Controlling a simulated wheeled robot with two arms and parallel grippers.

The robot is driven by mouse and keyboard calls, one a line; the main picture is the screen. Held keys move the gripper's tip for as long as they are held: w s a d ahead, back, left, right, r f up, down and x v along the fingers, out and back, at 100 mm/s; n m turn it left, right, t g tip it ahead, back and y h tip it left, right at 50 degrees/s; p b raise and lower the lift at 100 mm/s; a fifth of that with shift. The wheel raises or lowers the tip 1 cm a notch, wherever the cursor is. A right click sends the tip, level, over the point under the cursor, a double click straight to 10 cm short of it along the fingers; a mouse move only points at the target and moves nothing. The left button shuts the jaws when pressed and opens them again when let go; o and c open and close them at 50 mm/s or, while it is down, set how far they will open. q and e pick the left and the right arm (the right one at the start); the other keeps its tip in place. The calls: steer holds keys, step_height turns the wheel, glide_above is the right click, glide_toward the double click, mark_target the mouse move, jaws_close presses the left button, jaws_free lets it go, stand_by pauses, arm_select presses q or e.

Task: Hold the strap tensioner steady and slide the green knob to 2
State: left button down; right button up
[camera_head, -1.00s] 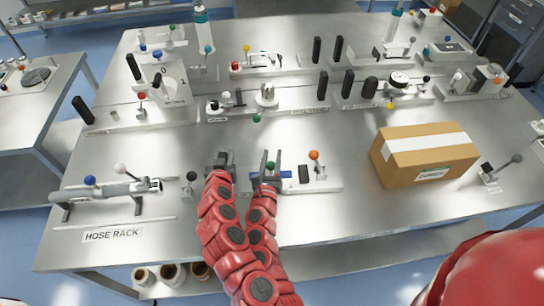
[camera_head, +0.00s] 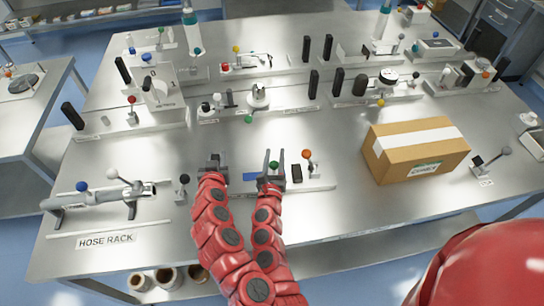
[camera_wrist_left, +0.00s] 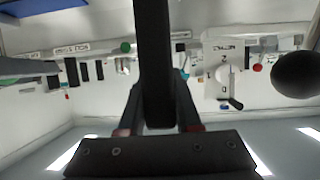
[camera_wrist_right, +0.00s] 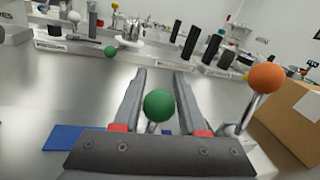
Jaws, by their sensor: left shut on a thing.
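The strap tensioner (camera_head: 322,184) is a pale base at the front middle of the bench, with a blue strip (camera_head: 250,177) and a black block (camera_head: 297,173). Its green knob (camera_head: 274,165) stands between the open fingers of my right gripper (camera_head: 272,180); the right wrist view shows the knob (camera_wrist_right: 160,105) with a finger on each side, seemingly with gaps. My left gripper (camera_head: 213,165) is shut on a dark upright bar (camera_wrist_left: 153,60) at the tensioner's left end. The scale marks, including 2, are not readable.
An orange knob (camera_head: 307,154) on a lever stands just right of my right gripper. A cardboard box (camera_head: 417,150) sits further right. The hose rack (camera_head: 100,198) and a black-knobbed lever (camera_head: 184,180) are to the left. Several fixtures line the back; bare bench lies between.

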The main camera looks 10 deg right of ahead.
arm_select(q)
steer(key=shift+s+d+f, duration=0.2)
steer(key=shift+f, duration=0.35)
arm_select(e)
steer(key=o, duration=0.3)
steer(key=shift+f, duration=0.1)
steer(key=shift+o, duration=0.2)
steer(key=v, duration=1.2)
steer(key=shift+s, duration=0.2)
arm_select(q)
steer(key=shift+w+r+p, duration=0.1)
steer(key=shift+r+p, duration=0.25)
arm_select(e)
steer(key=shift+w+r, duration=0.1)
steer(key=shift+r, duration=0.35)
arm_select(q)
steer(key=shift+w+a+r, duration=0.1)
steer(key=shift+r, duration=0.05)
steer(key=c, duration=0.5)
jaws_free()
steer(key=shift+w+r, duration=0.1)
steer(key=shift+r, duration=0.05)
steer(key=shift+a, duration=0.1)
